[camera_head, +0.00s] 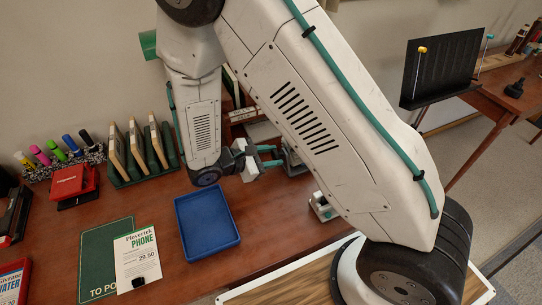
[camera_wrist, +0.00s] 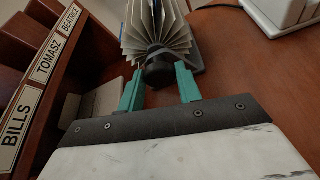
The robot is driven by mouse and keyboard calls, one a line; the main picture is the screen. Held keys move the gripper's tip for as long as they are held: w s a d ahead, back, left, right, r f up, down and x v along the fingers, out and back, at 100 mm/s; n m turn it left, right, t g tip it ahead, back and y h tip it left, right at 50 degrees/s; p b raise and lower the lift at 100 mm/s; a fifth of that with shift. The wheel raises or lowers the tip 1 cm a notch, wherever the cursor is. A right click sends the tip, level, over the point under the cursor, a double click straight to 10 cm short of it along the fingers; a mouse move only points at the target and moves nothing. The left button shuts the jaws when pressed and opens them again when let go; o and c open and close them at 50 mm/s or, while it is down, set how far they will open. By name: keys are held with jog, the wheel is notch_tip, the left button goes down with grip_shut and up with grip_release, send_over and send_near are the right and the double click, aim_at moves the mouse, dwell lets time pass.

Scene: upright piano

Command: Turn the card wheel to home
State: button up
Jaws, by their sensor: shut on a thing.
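The card wheel fills the top middle of the wrist view, with many pale cards (camera_wrist: 157,28) fanned out around its hub. A dark round knob (camera_wrist: 159,72) sits at its near end. My gripper (camera_wrist: 160,82) has its two teal fingers on either side of this knob and is shut on it. In the head view my gripper (camera_head: 270,157) reaches right over the desk from the end of my arm. The card wheel is mostly hidden there behind my arm. I cannot tell which card is at the top or where home lies.
A wooden sorter (camera_wrist: 42,78) labelled BILLS, TOMASZ and BEATRICE stands close on the left in the wrist view. A white device (camera_wrist: 285,12) is at upper right. In the head view, a blue tray (camera_head: 207,245), a green rack (camera_head: 130,178) and a phone sign (camera_head: 137,258) occupy the desk.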

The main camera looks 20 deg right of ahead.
jog(key=shift+w+n+g, duration=0.1)
jog(key=shift+n+g, duration=0.7)
jog(key=shift+n, duration=0.3)
jog(key=o, duration=0.9)
jog(key=shift+o, duration=0.2)
jog(key=v, duration=0.7)
jog(key=shift+a+r, duration=0.2)
jog(key=shift+a, duration=0.15)
